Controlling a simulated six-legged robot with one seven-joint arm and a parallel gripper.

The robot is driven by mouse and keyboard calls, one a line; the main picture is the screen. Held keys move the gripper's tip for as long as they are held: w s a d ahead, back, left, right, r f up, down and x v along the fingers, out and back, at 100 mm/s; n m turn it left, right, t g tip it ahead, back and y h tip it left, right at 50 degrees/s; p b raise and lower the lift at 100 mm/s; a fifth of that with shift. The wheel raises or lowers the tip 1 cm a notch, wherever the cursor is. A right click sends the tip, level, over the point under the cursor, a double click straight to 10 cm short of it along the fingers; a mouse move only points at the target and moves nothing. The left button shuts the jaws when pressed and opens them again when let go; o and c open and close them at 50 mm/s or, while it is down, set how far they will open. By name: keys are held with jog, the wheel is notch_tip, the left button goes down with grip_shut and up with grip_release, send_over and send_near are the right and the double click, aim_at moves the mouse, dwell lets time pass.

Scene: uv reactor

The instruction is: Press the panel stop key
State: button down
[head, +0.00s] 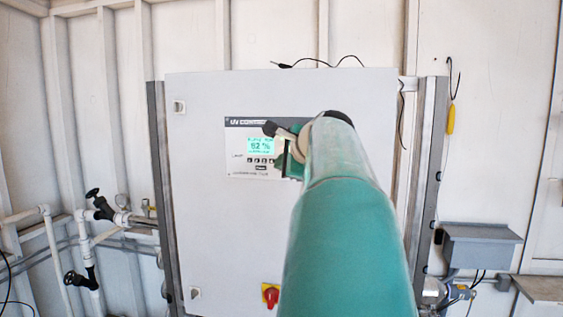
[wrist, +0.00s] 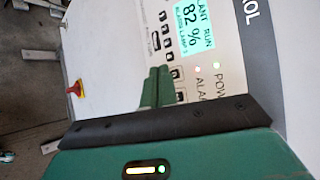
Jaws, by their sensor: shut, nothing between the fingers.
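A control panel (head: 238,168) is set in the white cabinet door. Its lit display (head: 260,146) reads 82 %, with a row of small dark keys (head: 260,160) below. The wrist view shows the display (wrist: 195,30) and keys (wrist: 168,44) turned sideways and larger. I cannot read which key is the stop key. My gripper (wrist: 157,72) is shut and empty, its green fingers pointing at the panel beside the key row. Its fingers hide part of the panel; I cannot tell whether they touch it. In the head view, my arm covers the panel's right side.
The white cabinet (head: 210,230) stands between grey posts. A red rotary switch (head: 271,295) on a yellow plate sits low on the door; it also shows in the wrist view (wrist: 75,89). Pipes with black valves (head: 98,203) are at left, a grey box (head: 480,246) at right.

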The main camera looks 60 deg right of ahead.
jog(key=shift+d, duration=0.1)
jog(key=shift+w+d, duration=0.2)
jog(key=shift+d, duration=0.05)
jog(key=shift+d, duration=0.25)
dwell(0.6)
jog(key=shift+s+a, duration=0.2)
jog(key=shift+a, duration=0.4)
jog(key=a, duration=0.1)
jog(key=s+a, duration=0.1)
jog(key=a, duration=0.1)
jog(key=s+a, duration=0.1)
jog(key=shift+a, duration=0.35)
dwell(0.9)
